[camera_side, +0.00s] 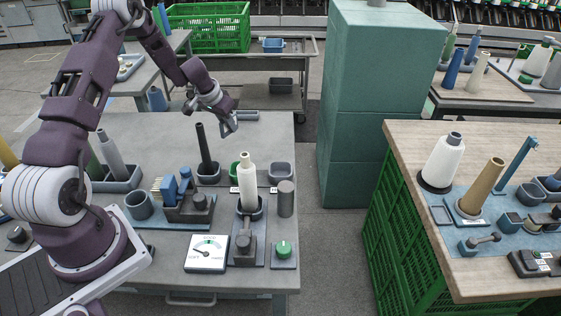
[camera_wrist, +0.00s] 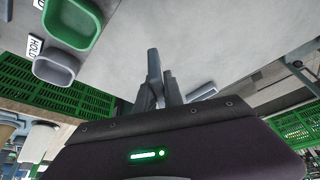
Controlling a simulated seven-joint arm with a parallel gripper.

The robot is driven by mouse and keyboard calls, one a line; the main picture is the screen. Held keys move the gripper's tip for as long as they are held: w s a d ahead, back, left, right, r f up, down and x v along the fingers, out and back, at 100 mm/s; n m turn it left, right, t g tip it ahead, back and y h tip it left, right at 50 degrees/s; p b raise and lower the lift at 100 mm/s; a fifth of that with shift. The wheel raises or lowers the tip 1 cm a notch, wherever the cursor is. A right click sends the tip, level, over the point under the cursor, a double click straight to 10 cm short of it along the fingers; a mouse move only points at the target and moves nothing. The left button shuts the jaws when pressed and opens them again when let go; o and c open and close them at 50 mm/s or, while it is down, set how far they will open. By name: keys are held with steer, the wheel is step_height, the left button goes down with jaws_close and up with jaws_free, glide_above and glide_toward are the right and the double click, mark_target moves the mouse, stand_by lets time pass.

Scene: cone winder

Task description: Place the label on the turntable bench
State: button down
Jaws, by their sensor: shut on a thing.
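My gripper (camera_side: 226,128) is over the back right part of the near grey bench (camera_side: 268,131), above its top. In the wrist view its two grey fingers (camera_wrist: 160,68) are close together, and what they grip is too thin or hidden to make out. I cannot pick out a loose label in either view. Small white cards stand by the green bin (camera_side: 235,171) and the grey bin (camera_side: 280,171); the grey bin's card (camera_wrist: 35,46) reads HOLD in the wrist view. I cannot tell for certain which bench is the turntable bench.
A white cone (camera_side: 247,180) and a dark spindle (camera_side: 204,150) stand upright on the grey bench, with a dial gauge (camera_side: 207,252) and green knob (camera_side: 284,249) in front. A teal cabinet (camera_side: 370,100) and a wood-topped bench (camera_side: 425,150) are to the right.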

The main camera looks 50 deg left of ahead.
steer(key=w+d+r+m+g+h, duration=0.1)
steer(key=w+d+m+h, duration=0.1)
steer(key=w+d+m, duration=0.35)
steer(key=w+d+r+m+h, duration=0.1)
steer(key=w+d+m+h, duration=0.15)
steer(key=d+m, duration=0.5)
steer(key=shift+n+y, duration=0.25)
steer(key=shift+n, duration=0.55)
steer(key=f, duration=0.3)
steer(key=d+f, duration=0.1)
steer(key=f, duration=0.2)
steer(key=w+f, duration=0.1)
steer(key=f, duration=0.3)
steer(key=shift+d+f, duration=0.1)
steer(key=shift+d, duration=0.15)
steer(key=c, duration=1.5)
jaws_free()
steer(key=shift+f, duration=0.1)
steer(key=shift+o, duration=0.2)
